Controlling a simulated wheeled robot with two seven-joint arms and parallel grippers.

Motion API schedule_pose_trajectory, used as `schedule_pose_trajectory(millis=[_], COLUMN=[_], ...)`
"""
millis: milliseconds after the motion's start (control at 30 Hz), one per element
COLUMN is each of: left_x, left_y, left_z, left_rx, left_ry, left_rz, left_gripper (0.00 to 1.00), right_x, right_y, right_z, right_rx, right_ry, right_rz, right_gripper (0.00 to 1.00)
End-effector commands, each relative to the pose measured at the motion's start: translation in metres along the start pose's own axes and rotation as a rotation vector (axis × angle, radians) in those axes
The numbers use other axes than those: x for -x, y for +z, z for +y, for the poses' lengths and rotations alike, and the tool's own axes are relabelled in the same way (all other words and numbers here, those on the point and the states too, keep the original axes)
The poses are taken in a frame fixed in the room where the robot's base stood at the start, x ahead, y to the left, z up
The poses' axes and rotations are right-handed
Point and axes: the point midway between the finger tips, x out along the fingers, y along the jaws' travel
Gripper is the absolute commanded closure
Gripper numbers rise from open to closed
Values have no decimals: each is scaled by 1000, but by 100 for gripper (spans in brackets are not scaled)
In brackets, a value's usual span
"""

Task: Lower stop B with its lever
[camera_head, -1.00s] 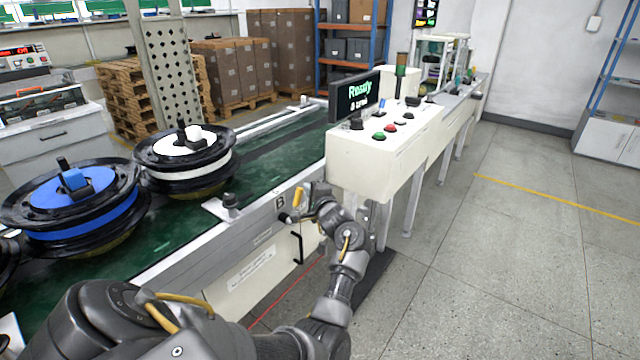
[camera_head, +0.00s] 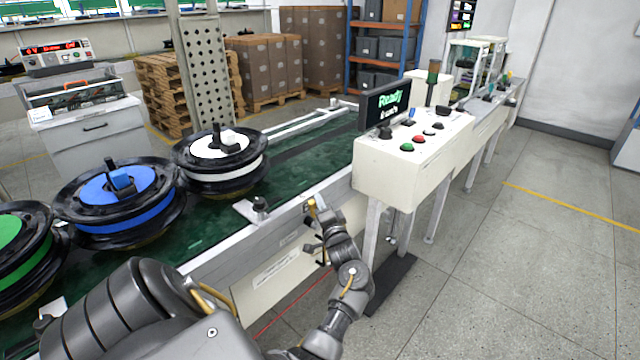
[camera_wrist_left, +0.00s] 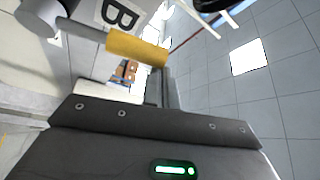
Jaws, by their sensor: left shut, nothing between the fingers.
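The lever of stop B has a yellow handle (camera_head: 311,207) on the conveyor's front side. In the left wrist view the yellow handle (camera_wrist_left: 137,48) sticks out from a grey round hub (camera_wrist_left: 40,14), beside a plate marked B (camera_wrist_left: 120,14). Stop B (camera_head: 259,204), a small block with a black knob, sits at the belt's near edge; its height is hard to judge. My left gripper (camera_head: 322,203) is shut and empty, right beside the handle. In the wrist view its fingers (camera_wrist_left: 166,84) end close to the handle's tip; contact cannot be told. My right gripper is out of view.
Wheel hubs with white (camera_head: 220,146), blue (camera_head: 110,188) and green (camera_head: 8,232) tops stand on the green belt (camera_head: 290,165). A control box (camera_head: 400,165) with buttons and a "Ready" screen (camera_head: 385,108) stands just right of my gripper. The floor at right is clear.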

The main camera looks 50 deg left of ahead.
Motion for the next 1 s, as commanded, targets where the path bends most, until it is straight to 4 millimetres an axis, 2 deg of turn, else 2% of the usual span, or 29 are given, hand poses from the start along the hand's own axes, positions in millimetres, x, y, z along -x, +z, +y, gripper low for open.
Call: schedule_pose_trajectory(millis=[200,433,1000], left_x=[13,21,28], left_y=[14,28,40], left_z=[-1,-3,-2], left_rx=[159,287,285], left_ry=[-88,-163,-160], left_rz=[6,5,5], left_gripper=[100,100,100], right_x=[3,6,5], right_y=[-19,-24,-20], right_z=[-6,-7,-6], right_rx=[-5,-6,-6], right_ry=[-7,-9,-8], right_rz=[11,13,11], right_gripper=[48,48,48])
